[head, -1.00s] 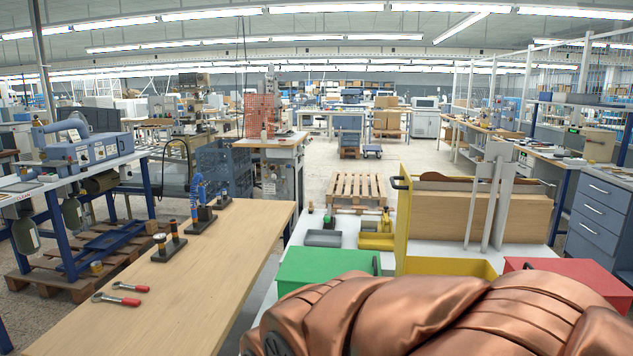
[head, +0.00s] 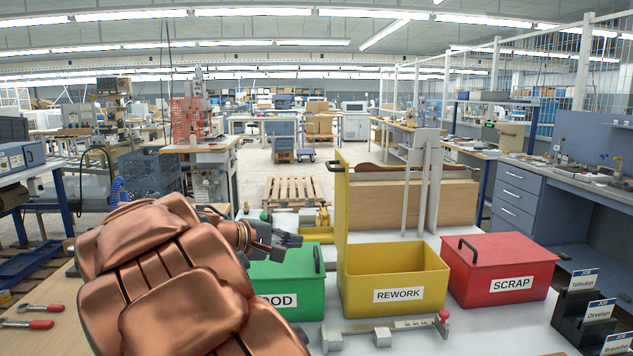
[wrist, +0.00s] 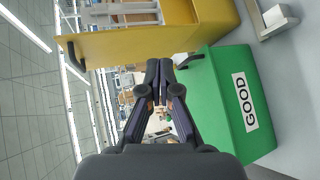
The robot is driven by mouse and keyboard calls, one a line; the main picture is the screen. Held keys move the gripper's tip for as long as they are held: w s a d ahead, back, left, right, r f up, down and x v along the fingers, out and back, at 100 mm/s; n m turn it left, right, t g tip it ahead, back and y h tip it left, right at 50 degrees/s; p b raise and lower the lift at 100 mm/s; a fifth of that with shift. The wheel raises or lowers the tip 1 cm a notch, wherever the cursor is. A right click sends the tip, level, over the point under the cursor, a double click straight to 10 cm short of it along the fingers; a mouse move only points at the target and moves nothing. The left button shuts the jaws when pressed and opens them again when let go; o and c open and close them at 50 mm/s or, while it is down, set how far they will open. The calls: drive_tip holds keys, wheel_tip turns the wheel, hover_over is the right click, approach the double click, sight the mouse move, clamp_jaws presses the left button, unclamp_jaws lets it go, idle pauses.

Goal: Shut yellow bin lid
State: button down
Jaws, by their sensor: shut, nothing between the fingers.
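The yellow bin (head: 393,288), labelled REWORK, stands open between the green and red bins in the head view. Its lid (head: 341,205) stands upright, seen nearly edge-on at the bin's left side, with a dark handle (head: 335,168) near its top. My gripper (head: 296,240) is shut and empty, above the green bin and left of the upright lid, apart from it. In the wrist view the shut fingertips (wrist: 159,65) point toward the yellow lid (wrist: 130,45), whose dark handle (wrist: 76,54) shows at left. The wrist picture is turned sideways.
The green GOOD bin (head: 283,275) and the red SCRAP bin (head: 500,264) are shut. A grey metal bar tool (head: 385,333) lies in front of the yellow bin. Dark card holders (head: 580,310) stand at right. Grey upright posts and wooden boards (head: 375,203) stand behind the bins.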

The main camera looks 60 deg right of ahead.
drive_tip(key=w+d+r+n+h+b, duration=0.2)
drive_tip(key=w+d+r+h, duration=0.5)
drive_tip(key=w, duration=0.3)
drive_tip(key=s+d+r+p, duration=0.1)
drive_tip(key=s+d+r, duration=0.1)
drive_tip(key=d, duration=0.4)
drive_tip(key=s+d+r+y+p, duration=0.1)
drive_tip(key=s+d, duration=0.1)
drive_tip(key=d, duration=0.4)
drive_tip(key=shift+r+t, duration=0.3)
drive_tip(key=shift+r, duration=0.05)
